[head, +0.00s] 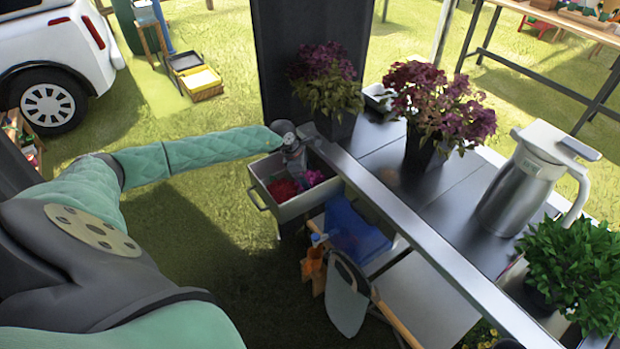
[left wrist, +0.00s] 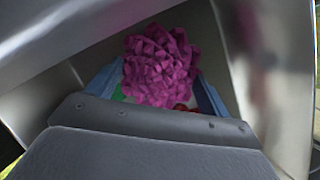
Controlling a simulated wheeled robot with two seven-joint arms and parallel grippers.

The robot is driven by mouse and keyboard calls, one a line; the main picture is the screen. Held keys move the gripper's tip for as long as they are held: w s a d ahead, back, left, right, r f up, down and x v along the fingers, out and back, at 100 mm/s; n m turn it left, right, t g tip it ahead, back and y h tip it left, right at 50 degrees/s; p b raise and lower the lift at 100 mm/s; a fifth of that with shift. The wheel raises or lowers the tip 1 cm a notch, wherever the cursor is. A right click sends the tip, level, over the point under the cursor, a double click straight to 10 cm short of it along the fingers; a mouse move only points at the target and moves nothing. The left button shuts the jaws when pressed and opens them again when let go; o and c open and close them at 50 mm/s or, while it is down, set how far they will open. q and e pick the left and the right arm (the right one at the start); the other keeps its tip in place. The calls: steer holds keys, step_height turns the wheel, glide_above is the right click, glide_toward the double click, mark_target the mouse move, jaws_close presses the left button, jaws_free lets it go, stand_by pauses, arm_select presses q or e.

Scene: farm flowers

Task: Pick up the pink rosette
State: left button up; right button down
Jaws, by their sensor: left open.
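The pink rosette (head: 313,178) lies in an open light grey drawer (head: 300,208) under the dark bench. In the left wrist view, the rosette (left wrist: 160,62) is a crumpled magenta bunch lying between and beyond the blue fingers. My left gripper (head: 295,163) reaches down over the drawer from its far left side. In the left wrist view, my left gripper (left wrist: 158,86) is open, with one finger on each side of the rosette. I cannot tell whether they touch it. My right gripper is not in view.
A red item (head: 283,190) lies left of the rosette in the drawer. The bench edge (head: 400,205) runs close to my gripper. On the bench stand purple plants (head: 440,100) and a metal jug (head: 530,180). A blue item (head: 352,232) and a trowel (head: 346,300) are below.

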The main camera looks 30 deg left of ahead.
arm_select(q)
steer(key=shift+c, duration=0.2)
steer(key=c, duration=1)
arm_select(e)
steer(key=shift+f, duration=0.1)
